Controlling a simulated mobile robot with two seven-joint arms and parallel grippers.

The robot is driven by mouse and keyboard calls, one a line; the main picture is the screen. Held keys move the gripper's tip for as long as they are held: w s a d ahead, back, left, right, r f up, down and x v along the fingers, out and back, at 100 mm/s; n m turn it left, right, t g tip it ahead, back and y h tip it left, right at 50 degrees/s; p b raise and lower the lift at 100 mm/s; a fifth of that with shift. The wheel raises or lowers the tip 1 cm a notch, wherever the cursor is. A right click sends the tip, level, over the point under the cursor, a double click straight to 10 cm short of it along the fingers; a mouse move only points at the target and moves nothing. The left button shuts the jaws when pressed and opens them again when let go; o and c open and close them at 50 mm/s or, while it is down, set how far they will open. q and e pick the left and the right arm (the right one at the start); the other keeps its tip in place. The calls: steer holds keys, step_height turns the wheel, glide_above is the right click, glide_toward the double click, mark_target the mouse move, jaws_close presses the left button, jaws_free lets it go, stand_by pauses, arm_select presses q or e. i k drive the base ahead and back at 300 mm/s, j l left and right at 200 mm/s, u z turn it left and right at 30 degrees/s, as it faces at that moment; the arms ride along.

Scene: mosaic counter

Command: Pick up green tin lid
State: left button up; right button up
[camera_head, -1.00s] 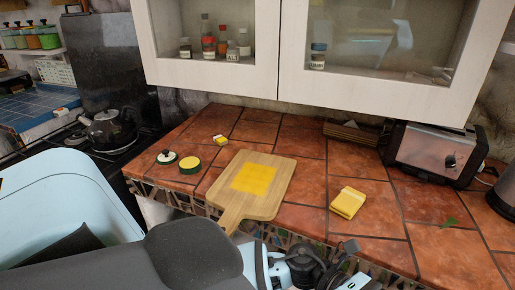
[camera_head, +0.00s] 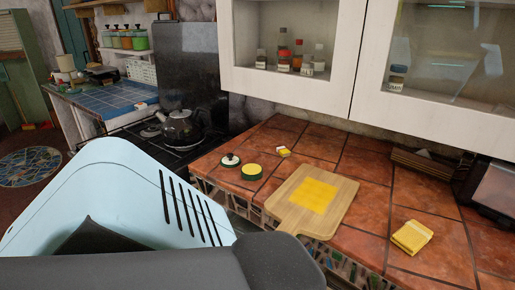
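The green tin lid (camera_head: 231,160), a small round lid with a dark knob on top, lies at the left end of the tiled counter. Right beside it stands a low round green tin (camera_head: 251,172) with yellow showing inside its top. Neither of my grippers shows. A dark link of my arm crosses the bottom of the view, in front of the counter's near edge.
A wooden cutting board (camera_head: 338,217) with a yellow slab (camera_head: 314,196) lies right of the tin. A yellow block (camera_head: 411,237) is farther right, and a small yellow-white piece (camera_head: 284,152) behind. A kettle (camera_head: 181,128) stands on the stove. Cabinets (camera_head: 290,97) hang above.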

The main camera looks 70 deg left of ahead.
mark_target(230, 160)
steer(key=i, duration=0.5)
steer(key=u, duration=2.45)
